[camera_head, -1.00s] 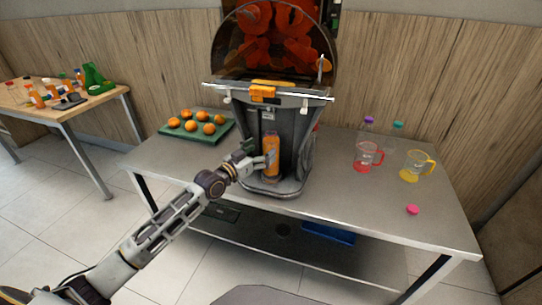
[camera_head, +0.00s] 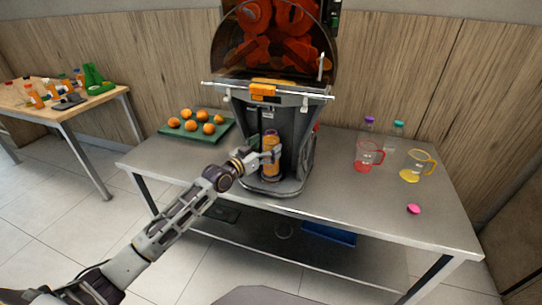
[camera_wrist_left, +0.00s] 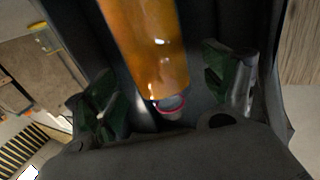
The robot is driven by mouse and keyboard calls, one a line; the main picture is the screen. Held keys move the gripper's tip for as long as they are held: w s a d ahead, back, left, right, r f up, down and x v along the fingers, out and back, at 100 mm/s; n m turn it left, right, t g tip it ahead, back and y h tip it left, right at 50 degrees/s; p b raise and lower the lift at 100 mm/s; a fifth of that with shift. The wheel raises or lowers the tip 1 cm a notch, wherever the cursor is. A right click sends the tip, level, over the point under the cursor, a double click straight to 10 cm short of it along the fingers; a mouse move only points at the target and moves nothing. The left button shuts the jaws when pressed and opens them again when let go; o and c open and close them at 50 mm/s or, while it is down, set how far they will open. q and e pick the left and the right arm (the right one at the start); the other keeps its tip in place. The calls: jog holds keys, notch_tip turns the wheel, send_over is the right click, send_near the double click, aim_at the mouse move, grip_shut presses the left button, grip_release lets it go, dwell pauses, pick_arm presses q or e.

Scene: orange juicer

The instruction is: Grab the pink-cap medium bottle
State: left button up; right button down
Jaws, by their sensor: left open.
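A bottle of orange juice (camera_head: 271,160) stands upright on the juicer's base, under the machine's front. In the left wrist view the orange bottle (camera_wrist_left: 150,50) shows large, with a pink ring (camera_wrist_left: 172,108) by its near end. A loose pink cap (camera_head: 413,209) lies on the table at the right. My left gripper (camera_head: 266,150) is at the bottle. In the left wrist view its green-padded fingers (camera_wrist_left: 168,90) are open, one on each side of the bottle, with gaps visible. My right gripper is out of view.
The juicer (camera_head: 268,105) stands at the table's middle. A green tray of oranges (camera_head: 226,131) is at the left. A red-based jug (camera_head: 367,157), a yellow-based jug (camera_head: 414,167) and two capped bottles (camera_head: 397,133) stand at the right. The table's front right is mostly clear.

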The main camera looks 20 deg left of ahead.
pick_arm(q)
jog(key=shift+w+d, duration=0.25)
jog(key=shift+w, duration=0.4)
jog(key=shift+w+d, duration=0.25)
jog(key=shift+w, duration=0.3)
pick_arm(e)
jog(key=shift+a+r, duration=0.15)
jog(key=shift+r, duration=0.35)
pick_arm(q)
jog(key=c, duration=1.5)
jog(key=shift+r, duration=0.1)
jog(key=shift+c, duration=0.2)
jog(key=shift+r, duration=0.15)
